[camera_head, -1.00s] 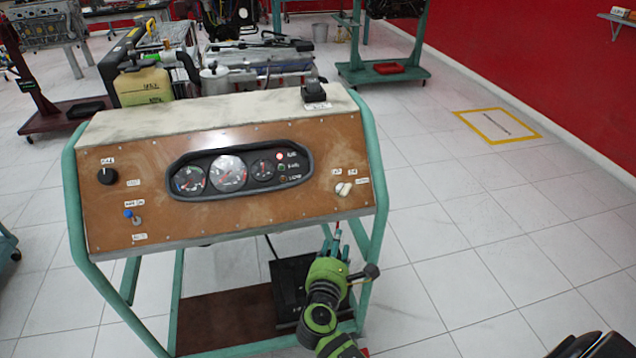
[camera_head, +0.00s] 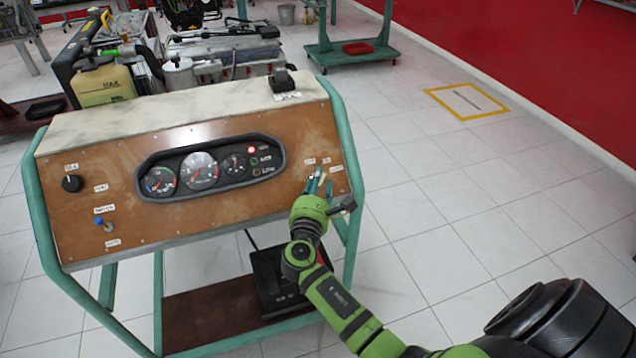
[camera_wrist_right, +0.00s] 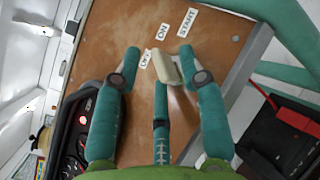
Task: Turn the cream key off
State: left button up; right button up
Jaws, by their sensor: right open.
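The cream key (camera_wrist_right: 168,69) sits on the brown panel below the labels OFF, ON and START in the right wrist view. Its upper end lies close to the OFF and ON labels. My right gripper (camera_wrist_right: 160,58) is open, with teal fingers on both sides of the key and a third finger below. The key is nearer the right-hand finger; I cannot tell whether they touch. In the head view my right gripper (camera_head: 319,182) is at the panel's right side, and its fingers mostly hide the key. My left gripper is not in view.
The panel (camera_head: 110,150) carries a gauge cluster (camera_head: 205,168) with a lit red lamp, a black knob (camera_head: 72,183) and a blue-tipped switch (camera_head: 101,222). The trainer's green frame post (camera_head: 345,150) stands just right of my gripper. Open tiled floor lies further right.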

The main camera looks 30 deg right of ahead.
jog(key=shift+c, duration=0.4)
grip_shut()
jog(key=shift+n+t, duration=0.3)
jog(key=shift+n, duration=0.1)
jog(key=shift+s+d+f+n+t+y, duration=0.1)
jog(key=shift+n+t+y, duration=0.5)
jog(key=shift+n, duration=0.2)
jog(key=n+t+y, duration=0.2)
jog(key=n, duration=0.1)
jog(key=shift+s+d+f, duration=0.1)
jog(key=shift+f, duration=0.05)
jog(key=shift+s+d+n+t+y+b, duration=0.1)
jog(key=shift+n+t+y+b, duration=0.35)
jog(key=shift+n+y, duration=0.85)
jog(key=shift+d+n+t+y+b, duration=0.1)
jog(key=shift+n+t+y+b, duration=0.45)
jog(key=shift+n, duration=1.15)
jog(key=shift+y, duration=0.45)
